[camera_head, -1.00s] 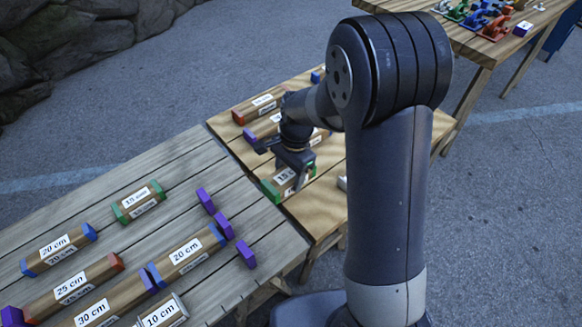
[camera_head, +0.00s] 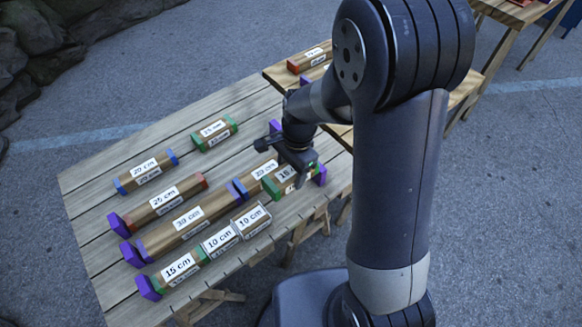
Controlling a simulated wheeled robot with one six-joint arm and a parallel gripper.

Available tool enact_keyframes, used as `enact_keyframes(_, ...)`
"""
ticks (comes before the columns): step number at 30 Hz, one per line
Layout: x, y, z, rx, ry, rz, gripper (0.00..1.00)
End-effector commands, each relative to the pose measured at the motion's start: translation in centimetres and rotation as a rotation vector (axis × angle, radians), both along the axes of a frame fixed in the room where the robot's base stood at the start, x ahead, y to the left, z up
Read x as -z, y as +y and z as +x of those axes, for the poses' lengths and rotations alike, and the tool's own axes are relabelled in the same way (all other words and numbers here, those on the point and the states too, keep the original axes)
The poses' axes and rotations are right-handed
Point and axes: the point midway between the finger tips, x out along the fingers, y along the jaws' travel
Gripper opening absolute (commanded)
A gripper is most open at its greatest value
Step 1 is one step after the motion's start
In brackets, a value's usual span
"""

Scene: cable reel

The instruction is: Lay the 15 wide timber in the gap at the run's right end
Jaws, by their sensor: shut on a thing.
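My gripper (camera_head: 299,167) is shut on a timber with green ends (camera_head: 286,179), whose label is partly hidden by the fingers but begins with 15. The timber is at the right end of the front run, between the second 10 cm timber (camera_head: 251,219) and a purple block (camera_head: 320,176). I cannot tell whether it touches the table. The front run also has a purple block (camera_head: 148,288) at its left end, a 15 cm timber (camera_head: 181,268) and another 10 cm timber (camera_head: 220,241).
Behind lie the 30 cm timber (camera_head: 186,220), a 20 cm timber (camera_head: 263,169) and the 25 cm timber (camera_head: 166,198). Loose 20 cm (camera_head: 147,172) and green-ended (camera_head: 214,133) timbers lie at the back. A purple block (camera_head: 275,126) stands beyond my gripper.

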Motion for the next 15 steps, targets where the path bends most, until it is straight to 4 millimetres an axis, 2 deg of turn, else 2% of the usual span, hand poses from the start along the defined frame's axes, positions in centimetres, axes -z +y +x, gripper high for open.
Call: enact_keyframes(15,3.3,0.0,0.0,0.000,0.000,0.000,0.27)
